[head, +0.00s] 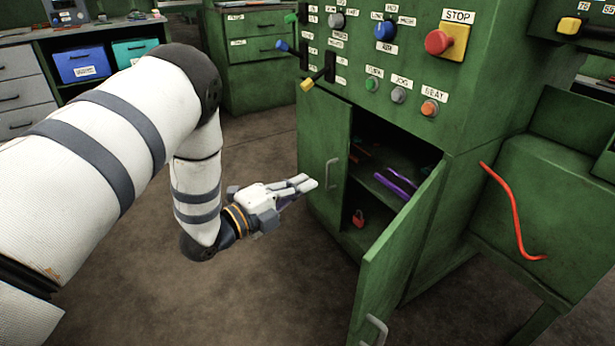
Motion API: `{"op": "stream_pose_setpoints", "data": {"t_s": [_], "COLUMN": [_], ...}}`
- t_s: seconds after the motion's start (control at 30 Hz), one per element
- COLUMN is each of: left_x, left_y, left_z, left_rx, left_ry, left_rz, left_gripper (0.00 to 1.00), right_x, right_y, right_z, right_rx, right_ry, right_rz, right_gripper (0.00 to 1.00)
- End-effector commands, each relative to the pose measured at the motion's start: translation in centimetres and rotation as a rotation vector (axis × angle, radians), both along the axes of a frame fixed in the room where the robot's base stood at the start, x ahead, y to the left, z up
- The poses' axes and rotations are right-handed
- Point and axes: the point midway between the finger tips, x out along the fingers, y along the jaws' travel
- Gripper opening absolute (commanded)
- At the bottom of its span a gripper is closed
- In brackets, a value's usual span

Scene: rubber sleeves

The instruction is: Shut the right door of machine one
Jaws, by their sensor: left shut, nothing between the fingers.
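The green machine (465,85) stands at the right, with a control panel of buttons and levers above a lower cupboard. Its right door (397,262) stands open, swung out toward me, with a pale handle (374,331) near the bottom edge of the view. The left door (323,150) looks shut or nearly so and has its own handle (332,174). My left gripper (306,184) is shut and empty, in front of the left door and to the left of the open right door, apart from it. My right gripper is not in view.
Inside the cupboard lie purple objects (395,184) and a red padlock-like thing (358,218). A red bent rod (513,208) is on the green part at the right. Drawers (255,48) and blue (82,65) and teal bins (133,50) stand behind. The floor (290,290) between is clear.

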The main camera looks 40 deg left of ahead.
Motion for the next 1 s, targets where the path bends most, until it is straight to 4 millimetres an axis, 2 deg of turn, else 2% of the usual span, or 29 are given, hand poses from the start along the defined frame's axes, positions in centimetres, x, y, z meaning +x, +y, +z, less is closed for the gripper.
{"op": "stream_pose_setpoints", "data": {"t_s": [0.07,0.1,0.33,1.0], "left_x": [1.6,2.2,4.3,4.6], "left_y": [-0.3,0.3,1.8,1.9], "left_z": [-0.1,-0.2,-0.1,-0.1], "left_rx": [0.0,0.0,-0.002,-0.003], "left_ry": [-0.002,-0.001,0.001,0.003], "left_rz": [0.0,0.002,0.0,0.0], "left_gripper": [0.0,0.0,0.0,0.0], "right_x": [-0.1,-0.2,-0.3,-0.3], "right_y": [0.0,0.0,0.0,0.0], "right_z": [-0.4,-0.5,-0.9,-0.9], "right_rx": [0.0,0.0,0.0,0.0], "right_ry": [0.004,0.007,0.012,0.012], "right_rz": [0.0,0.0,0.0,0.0], "right_gripper": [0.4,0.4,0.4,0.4]}}
